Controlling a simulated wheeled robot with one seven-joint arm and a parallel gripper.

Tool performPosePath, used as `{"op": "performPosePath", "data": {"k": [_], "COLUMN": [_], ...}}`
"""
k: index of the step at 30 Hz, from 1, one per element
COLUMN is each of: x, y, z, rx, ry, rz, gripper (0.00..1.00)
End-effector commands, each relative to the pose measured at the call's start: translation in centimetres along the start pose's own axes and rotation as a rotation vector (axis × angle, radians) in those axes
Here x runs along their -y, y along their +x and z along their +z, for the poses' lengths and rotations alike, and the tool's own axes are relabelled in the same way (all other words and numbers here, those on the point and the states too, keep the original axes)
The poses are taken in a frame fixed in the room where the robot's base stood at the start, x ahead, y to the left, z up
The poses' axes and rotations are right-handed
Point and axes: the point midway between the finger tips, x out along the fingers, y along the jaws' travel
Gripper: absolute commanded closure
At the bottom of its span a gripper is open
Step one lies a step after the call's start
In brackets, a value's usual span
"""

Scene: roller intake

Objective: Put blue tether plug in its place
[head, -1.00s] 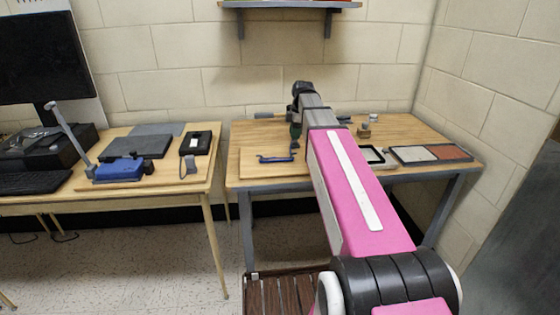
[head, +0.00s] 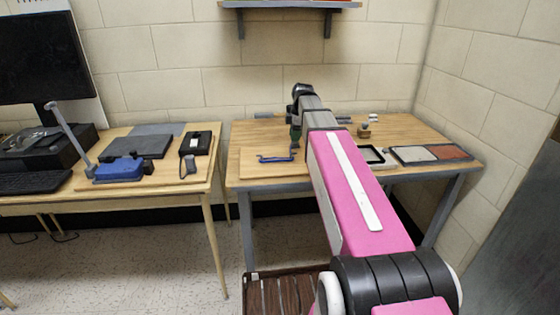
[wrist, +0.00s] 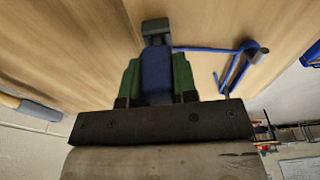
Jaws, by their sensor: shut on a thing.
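The blue tether plug (wrist: 156,72) is between the green fingers of my gripper (wrist: 157,78) in the wrist view. The gripper is shut on it. A dark grey block (wrist: 156,27) shows at the plug's far end; I cannot tell whether it is the plug's tip or a separate socket. A blue tether (wrist: 205,49) runs right from there to a dark fitting on the wood. In the head view my gripper (head: 296,134) is over the right table, and the tether (head: 273,159) lies to its left. The plug is not clear there.
The right table (head: 420,135) holds a tray with grey and reddish parts (head: 430,154), a black frame (head: 371,156) and a small brass-coloured item (head: 364,131). The left table has a blue device (head: 121,170) and a black box (head: 195,143). A wall shelf (head: 290,4) hangs above.

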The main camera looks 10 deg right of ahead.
Motion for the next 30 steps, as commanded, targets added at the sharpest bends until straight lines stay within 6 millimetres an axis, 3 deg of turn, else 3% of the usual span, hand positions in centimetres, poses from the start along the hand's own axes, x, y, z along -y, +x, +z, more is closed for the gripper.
{"op": "performPosePath", "data": {"k": [18, 19, 21, 22, 30], "x": [0.0, 0.0, 0.0, 0.0, 0.0], "y": [1.3, 1.3, 1.3, 1.3, 1.2], "z": [0.2, 0.2, 0.2, 0.2, 0.2], "rx": [0.0, 0.0, 0.0, 0.0, 0.0], "ry": [0.0, 0.0, 0.0, 0.0, 0.0], "rz": [0.0, 0.0, 0.0, 0.0, 0.0], "gripper": [1.0, 0.7, 0.47, 0.43, 0.43]}}
